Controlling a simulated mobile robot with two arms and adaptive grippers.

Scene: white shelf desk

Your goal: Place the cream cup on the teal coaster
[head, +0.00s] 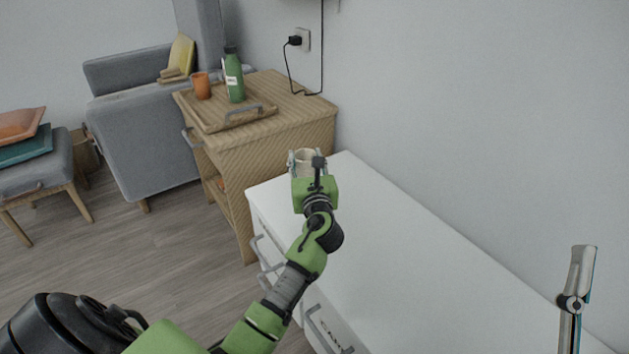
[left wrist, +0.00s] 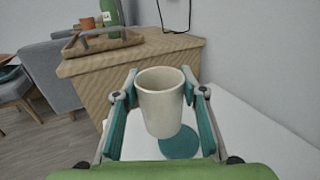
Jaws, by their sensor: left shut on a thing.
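The cream cup (head: 305,156) is upright between the fingers of my left gripper (head: 307,162), which is shut on it. In the left wrist view the cup (left wrist: 161,100) sits between the two teal-padded fingers. The teal coaster (left wrist: 181,144) lies flat on the white desk. The cup covers part of its upper left edge in that view, and the cup appears to be above the desk. The coaster is hidden behind my left arm in the head view. Part of my right gripper (head: 577,290) shows at the lower right; its opening cannot be judged.
The white desk top (head: 400,240) is clear along the wall. Beyond its far end stands a wooden cabinet (head: 290,130) with a tray (head: 225,122), a green bottle (head: 234,80) and an orange cup (head: 202,86). A wall socket with a cable is behind.

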